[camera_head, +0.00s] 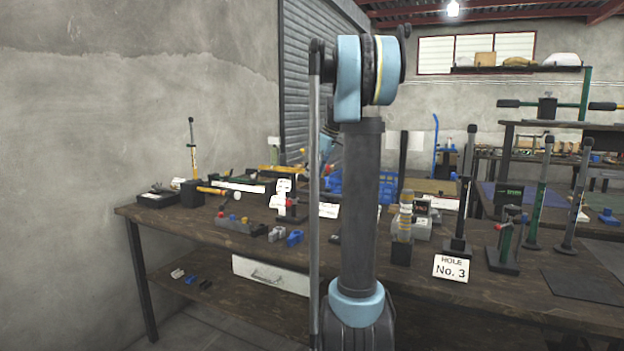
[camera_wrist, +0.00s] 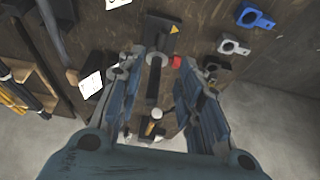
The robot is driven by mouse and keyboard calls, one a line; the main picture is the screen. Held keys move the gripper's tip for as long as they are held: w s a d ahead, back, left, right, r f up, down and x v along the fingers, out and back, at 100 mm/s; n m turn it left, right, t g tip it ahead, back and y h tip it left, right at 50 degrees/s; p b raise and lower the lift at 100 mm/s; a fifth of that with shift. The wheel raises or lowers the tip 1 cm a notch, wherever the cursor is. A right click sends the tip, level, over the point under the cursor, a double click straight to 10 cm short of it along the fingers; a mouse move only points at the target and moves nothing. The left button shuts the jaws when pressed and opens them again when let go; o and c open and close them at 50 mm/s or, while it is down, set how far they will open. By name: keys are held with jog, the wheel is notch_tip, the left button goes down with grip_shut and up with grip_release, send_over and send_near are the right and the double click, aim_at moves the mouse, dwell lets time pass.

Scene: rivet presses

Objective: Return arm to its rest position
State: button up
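My arm stands upright in the middle of the head view and folds over at the top. My gripper is mostly hidden behind it there. In the wrist view my gripper (camera_wrist: 158,62) points down over the bench, with its two fingers apart. A dark press tool with a light round collar (camera_wrist: 157,59) shows between and beyond the fingers. I see no sign that the fingers touch it. A small red part (camera_wrist: 176,62) lies close to the right fingertip.
The wooden workbench (camera_head: 150,213) holds rivet presses, clamps and small tools. A "HOLE No. 3" card (camera_head: 451,268) stands at its front edge. Blue (camera_wrist: 256,17) and grey (camera_wrist: 233,47) clamps lie right of my gripper in the wrist view. A concrete wall (camera_head: 120,100) is at left.

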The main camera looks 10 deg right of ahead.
jog(key=s+a+f+m+h, duration=0.1)
jog(key=s+f, duration=0.1)
jog(key=s, duration=0.4)
jog(key=s+a+f+m, duration=0.1)
jog(key=s+a+m, duration=0.1)
jog(key=s, duration=0.5)
jog(key=s+f+m+h, duration=0.1)
jog(key=s+f+m, duration=0.2)
jog(key=s+f, duration=0.8)
jog(key=s+f+m+h, duration=0.1)
jog(key=s+f+m, duration=0.3)
jog(key=s+f, duration=0.8)
jog(key=s, duration=0.6)
jog(key=shift+s+m+g+h, duration=0.3)
jog(key=shift+s+h, duration=0.05)
jog(key=shift+h, duration=0.05)
jog(key=shift+a, duration=0.1)
jog(key=shift+w+f, duration=0.25)
jog(key=shift+w, duration=0.25)
